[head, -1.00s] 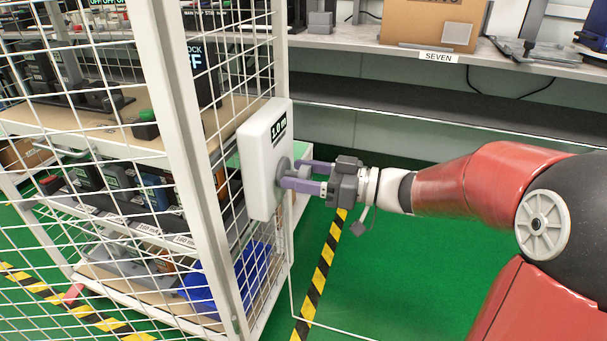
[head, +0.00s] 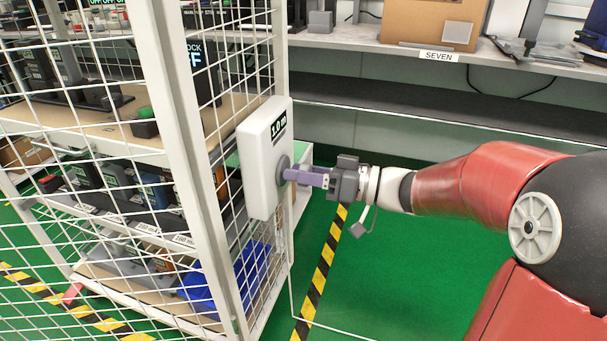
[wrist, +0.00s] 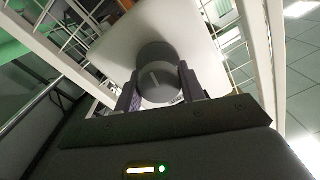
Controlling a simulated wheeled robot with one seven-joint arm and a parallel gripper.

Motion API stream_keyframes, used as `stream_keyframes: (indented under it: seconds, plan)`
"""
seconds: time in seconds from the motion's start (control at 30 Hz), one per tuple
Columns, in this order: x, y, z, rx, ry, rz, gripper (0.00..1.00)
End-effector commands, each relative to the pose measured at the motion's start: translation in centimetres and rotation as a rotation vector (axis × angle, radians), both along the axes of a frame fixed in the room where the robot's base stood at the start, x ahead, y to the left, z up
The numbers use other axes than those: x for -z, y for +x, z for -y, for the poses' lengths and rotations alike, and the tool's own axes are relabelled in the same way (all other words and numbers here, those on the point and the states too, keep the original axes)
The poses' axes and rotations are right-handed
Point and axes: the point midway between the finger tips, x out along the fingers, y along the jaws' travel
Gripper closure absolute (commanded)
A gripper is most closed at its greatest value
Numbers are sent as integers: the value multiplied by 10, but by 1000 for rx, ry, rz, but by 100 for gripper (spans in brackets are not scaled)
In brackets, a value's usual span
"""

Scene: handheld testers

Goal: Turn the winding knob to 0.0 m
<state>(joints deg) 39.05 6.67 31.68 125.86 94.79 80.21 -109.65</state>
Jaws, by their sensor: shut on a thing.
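The white winding box (head: 262,165) is fixed to the cage post, and its small display (head: 278,126) reads 1.0 m. Its round grey winding knob (head: 284,172) sits on the face turned toward my arm. My gripper (head: 292,174) is shut on the knob, with its purple fingers on either side of it. In the wrist view the knob (wrist: 157,78) is between the two fingers (wrist: 158,90), and a pale line marks its face. The display's text cannot be read in the wrist view.
A white wire-mesh cage with shelves of testers stands at the left, its post (head: 180,130) close to the box. A blue bin (head: 225,280) is low inside. A bench with a cardboard box (head: 432,22) runs along the back.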

Motion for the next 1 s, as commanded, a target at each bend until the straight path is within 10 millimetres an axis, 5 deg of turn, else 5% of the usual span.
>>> stream_keyframes:
  seconds: [1.0]
  plan:
    - [0, 1, 0, -4, 328, -908, 83]
